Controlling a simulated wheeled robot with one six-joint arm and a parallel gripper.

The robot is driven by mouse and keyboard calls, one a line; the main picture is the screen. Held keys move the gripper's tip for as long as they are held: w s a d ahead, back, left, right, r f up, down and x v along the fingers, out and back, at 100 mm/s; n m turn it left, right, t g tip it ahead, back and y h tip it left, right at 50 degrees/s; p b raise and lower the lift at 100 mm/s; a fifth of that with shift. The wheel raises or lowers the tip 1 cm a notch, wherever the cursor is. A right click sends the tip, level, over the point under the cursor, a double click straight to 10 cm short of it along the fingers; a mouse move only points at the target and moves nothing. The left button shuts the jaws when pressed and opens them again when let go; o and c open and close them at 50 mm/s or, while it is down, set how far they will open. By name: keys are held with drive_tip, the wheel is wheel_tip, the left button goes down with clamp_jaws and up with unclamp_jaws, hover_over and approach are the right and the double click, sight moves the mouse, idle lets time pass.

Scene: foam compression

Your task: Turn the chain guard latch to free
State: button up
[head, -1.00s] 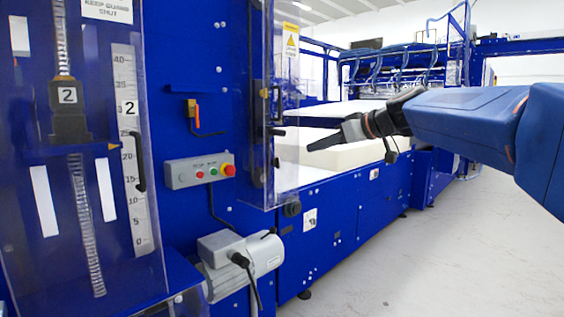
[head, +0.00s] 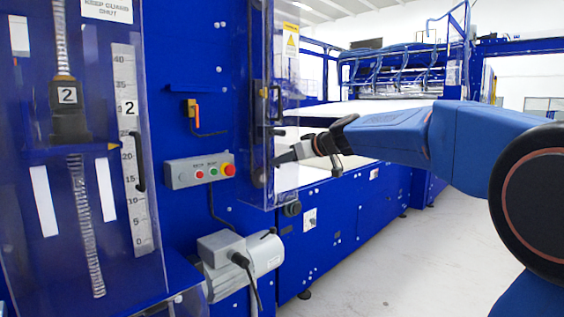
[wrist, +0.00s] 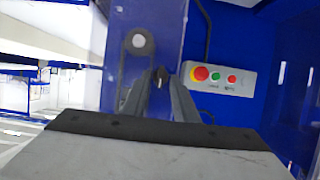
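A clear guard panel (head: 288,70) hangs on the blue machine, with a dark handle on it. A dark latch piece (head: 258,179) shows small near the panel's lower edge. My gripper (head: 274,160) is at the lower part of this panel, close to the latch. In the wrist view, the two grey fingers of my gripper (wrist: 163,82) stand apart. A small dark piece (wrist: 161,74), which looks like the latch, shows between or just past the fingertips. I cannot tell whether they touch it, nor which way it is turned.
A grey button box (head: 200,170) is left of my gripper; it also shows in the wrist view (wrist: 218,78). A grey motor (head: 240,262) juts out below. The floor at the right is clear.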

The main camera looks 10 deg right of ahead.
drive_tip(key=shift+w+a+f, duration=0.2)
drive_tip(key=shift+w+a, duration=0.05)
drive_tip(key=shift+w, duration=0.15)
clamp_jaws()
drive_tip(key=shift+w+d+f+m+g+y, duration=0.2)
drive_tip(key=shift+m+y, duration=1.05)
drive_tip(key=shift+m, duration=1)
drive_tip(key=shift+d+f+m+g+y, duration=0.2)
drive_tip(key=shift+m+y, duration=1.1)
drive_tip(key=shift+m, duration=0.9)
drive_tip(key=shift+w+d+f+m+g+y, duration=0.1)
drive_tip(key=shift+f+m+g+y, duration=0.15)
drive_tip(key=shift+m+y, duration=1.5)
drive_tip(key=shift+m+h, duration=0.5)
drive_tip(key=shift+m, duration=0.1)
